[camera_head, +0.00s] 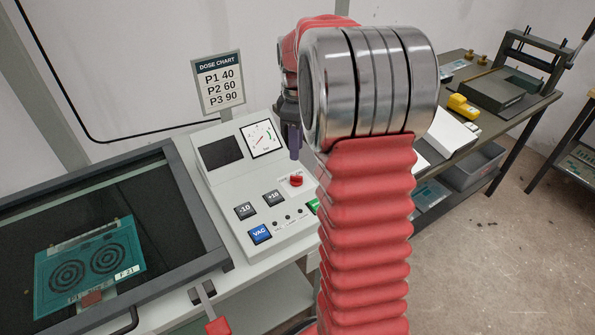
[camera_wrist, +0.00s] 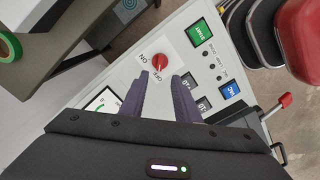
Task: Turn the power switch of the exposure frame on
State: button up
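The power switch is a red knob on the exposure frame's control panel. In the head view the red knob (camera_head: 296,181) sits at the panel's right side, below the gauge. In the wrist view the red knob (camera_wrist: 160,62) has ON and OFF labels beside it. I cannot tell surely which label it points to. My gripper (camera_wrist: 165,80) is open, its two dark purple fingers apart and empty, with the knob just beyond the gap between the tips. In the head view my gripper (camera_head: 294,148) is above the panel, partly hidden by my arm; only one finger shows clearly.
The panel has a blue VAC button (camera_head: 260,234), dark -10 (camera_head: 245,211) and +10 buttons (camera_head: 273,198), and a gauge (camera_head: 263,139). The green START button (camera_wrist: 199,32) is near the knob. The glass-topped frame (camera_head: 172,215) lies left; a dose chart (camera_head: 217,83) stands behind.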

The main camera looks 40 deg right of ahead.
aim_at(296, 176)
notch_tip(296, 176, down, 10)
jog(key=shift+f, duration=0.15)
dwell(0.3)
jog(key=shift+c, duration=0.2)
